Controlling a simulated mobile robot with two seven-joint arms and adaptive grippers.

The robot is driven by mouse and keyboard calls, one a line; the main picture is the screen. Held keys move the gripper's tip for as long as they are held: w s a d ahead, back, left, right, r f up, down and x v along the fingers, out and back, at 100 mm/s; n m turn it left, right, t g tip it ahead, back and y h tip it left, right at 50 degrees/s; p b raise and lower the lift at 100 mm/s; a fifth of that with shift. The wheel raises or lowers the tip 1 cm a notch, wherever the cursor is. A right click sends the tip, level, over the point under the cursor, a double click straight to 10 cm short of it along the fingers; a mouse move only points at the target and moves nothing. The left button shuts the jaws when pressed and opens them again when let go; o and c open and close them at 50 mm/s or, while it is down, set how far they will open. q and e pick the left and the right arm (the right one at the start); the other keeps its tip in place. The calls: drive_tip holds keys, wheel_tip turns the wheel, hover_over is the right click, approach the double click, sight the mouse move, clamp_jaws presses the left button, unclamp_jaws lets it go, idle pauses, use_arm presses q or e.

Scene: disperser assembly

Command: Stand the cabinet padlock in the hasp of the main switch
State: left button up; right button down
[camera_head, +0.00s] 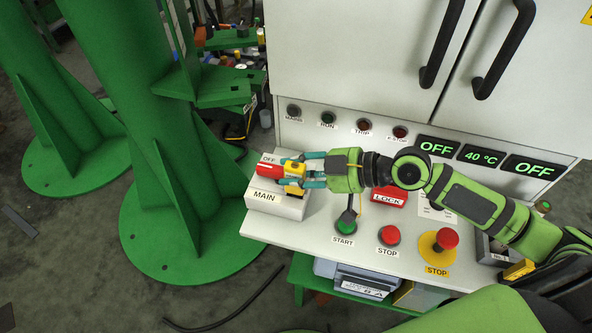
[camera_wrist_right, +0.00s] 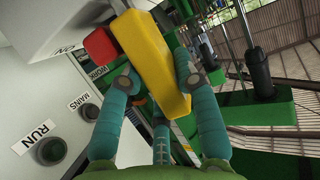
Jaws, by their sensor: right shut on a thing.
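The yellow cabinet padlock (camera_head: 294,168) is between the fingers of my right gripper (camera_head: 303,172), which is shut on it. In the right wrist view the padlock (camera_wrist_right: 150,62) is a long yellow block between the teal fingers (camera_wrist_right: 160,85). The main switch (camera_head: 278,203) is a white box labelled MAIN at the left end of the desk, with a red handle (camera_head: 268,169) beside the OFF mark. The padlock is right at the handle's right side. I cannot tell whether its shackle is in the hasp; both are hidden. My left gripper is not in view.
The desk carries a green START button (camera_head: 345,226), a red STOP button (camera_head: 389,235), an emergency stop (camera_head: 446,238) and a red LOCK label (camera_head: 389,197). The cabinet (camera_head: 350,50) rises behind. A green column (camera_head: 150,130) stands left of the desk.

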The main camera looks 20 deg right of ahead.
drive_tip(key=shift+r+p, duration=0.85)
drive_tip(key=shift+r, duration=0.2)
drive_tip(key=shift+b, duration=0.35)
idle(1.1)
drive_tip(key=shift+f, duration=0.1)
drive_tip(key=shift+f+b, duration=1.1)
drive_tip(key=c, duration=0.8)
unclamp_jaws()
drive_tip(key=shift+c, duration=0.2)
drive_tip(key=shift+f, duration=0.1)
drive_tip(key=shift+s, duration=0.1)
